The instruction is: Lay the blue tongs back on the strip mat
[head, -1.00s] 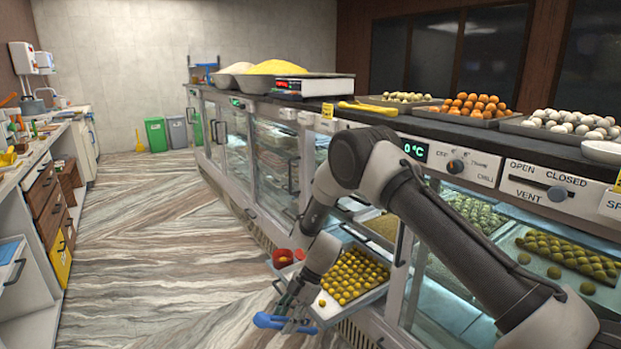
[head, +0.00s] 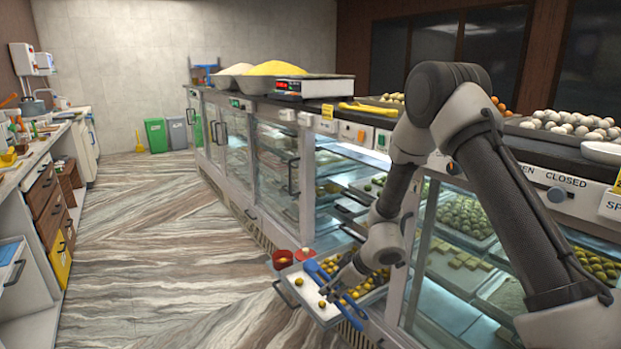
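The blue tongs (head: 318,271) are in my gripper (head: 339,287), over the pulled-out white tray (head: 320,312) at the lower middle of the head view. They run slantwise from the tray's left part to its front edge. My gripper reaches down from the right and appears shut on the tongs near their middle; the fingertips are small and partly hidden. I cannot tell whether the tongs touch the tray or the sweets. I cannot pick out the strip mat in this view.
Yellow round sweets (head: 374,297) lie in the tray, partly behind my arm. A red bowl (head: 283,259) and a smaller red item (head: 303,254) stand at its far left corner. Yellow tongs (head: 368,108) lie on the countertop. The floor to the left is clear.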

